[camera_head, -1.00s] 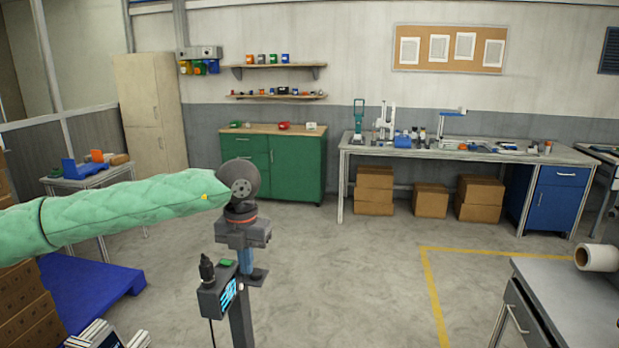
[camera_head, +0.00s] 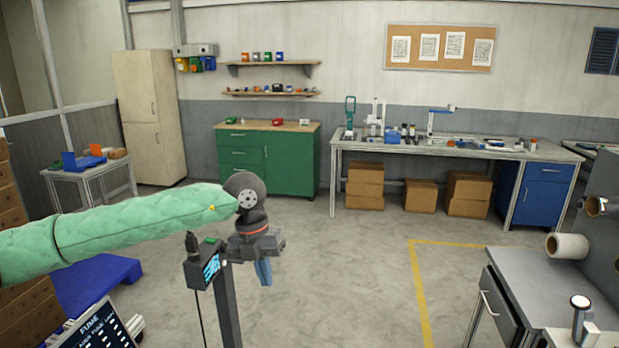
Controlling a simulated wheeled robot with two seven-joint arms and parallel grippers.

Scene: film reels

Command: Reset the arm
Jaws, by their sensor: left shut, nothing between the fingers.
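My left arm comes in from the left in a green quilted sleeve. Its gripper (camera_head: 263,273) points down over the open floor, right of a dark post (camera_head: 228,305). Its blue fingers are together with nothing between them. My right arm and gripper are out of view. The task names no object.
A box with a lit screen (camera_head: 205,266) is on the post near my left wrist. A grey desk (camera_head: 540,282) with a white roll (camera_head: 567,246) stands at right. A blue platform (camera_head: 100,283) lies at left. The middle floor is clear.

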